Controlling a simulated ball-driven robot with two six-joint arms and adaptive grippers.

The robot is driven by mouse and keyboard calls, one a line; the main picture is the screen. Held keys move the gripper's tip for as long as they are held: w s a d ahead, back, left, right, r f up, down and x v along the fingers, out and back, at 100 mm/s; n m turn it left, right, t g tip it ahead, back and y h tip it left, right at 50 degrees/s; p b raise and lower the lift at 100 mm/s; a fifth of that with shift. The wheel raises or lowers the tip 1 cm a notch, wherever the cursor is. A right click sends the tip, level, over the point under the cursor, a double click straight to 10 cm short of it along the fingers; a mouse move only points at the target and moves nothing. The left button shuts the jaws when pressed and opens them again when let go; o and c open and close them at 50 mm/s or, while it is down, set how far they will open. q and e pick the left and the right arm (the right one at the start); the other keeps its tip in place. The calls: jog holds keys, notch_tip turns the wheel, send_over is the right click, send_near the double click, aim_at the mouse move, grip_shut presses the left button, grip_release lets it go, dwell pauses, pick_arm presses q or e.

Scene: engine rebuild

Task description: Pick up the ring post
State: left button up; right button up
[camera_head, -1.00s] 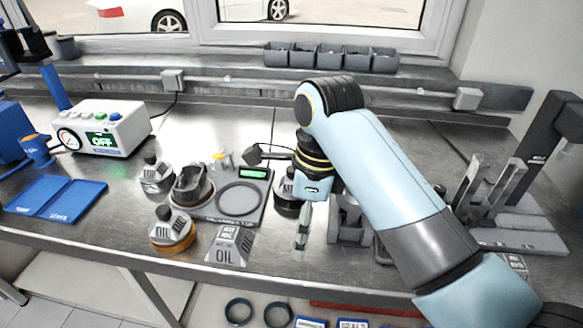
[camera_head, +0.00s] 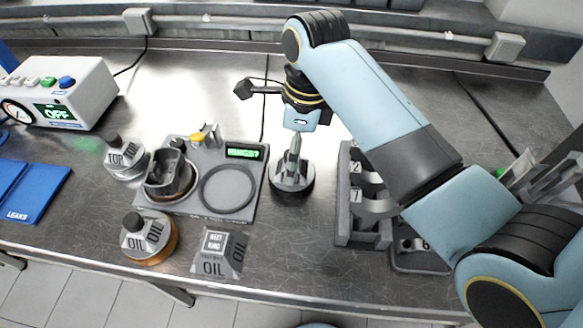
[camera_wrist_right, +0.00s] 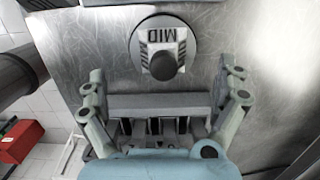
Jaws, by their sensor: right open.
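A post with a dark round base and a grey tapered block marked MID (camera_wrist_right: 163,48), topped by a dark knob, is ahead of my right gripper in the right wrist view. It appears to be the post (camera_head: 281,186) under my right gripper (camera_head: 292,165) in the head view, partly hidden by the fingers. In the right wrist view, my right gripper (camera_wrist_right: 166,84) is open and empty, with the post beyond its fingertips; contact cannot be told. Similar posts marked TOP (camera_head: 123,158) and OIL (camera_head: 150,236) stand to the left. My left gripper is not in view.
Left of the post is a grey fixture (camera_head: 246,181) with a ring outline and a lit display. An OIL-marked block (camera_head: 219,253) stands in front. A grey numbered rack (camera_head: 357,238) is close on the right. A white control box (camera_head: 75,92) stands far left.

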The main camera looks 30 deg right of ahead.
jog(key=shift+f, duration=0.45)
jog(key=shift+w+f, duration=0.15)
jog(key=shift+f, duration=0.15)
jog(key=f, duration=0.3)
jog(key=f+p, duration=0.1)
jog(key=shift+w+a+f, duration=0.15)
jog(key=shift+w+a, duration=0.05)
jog(key=shift+w, duration=0.1)
jog(key=shift+f, duration=0.2)
jog(key=c, duration=0.4)
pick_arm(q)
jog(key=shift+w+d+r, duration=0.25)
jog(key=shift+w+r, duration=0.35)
pick_arm(e)
jog(key=c, duration=0.9)
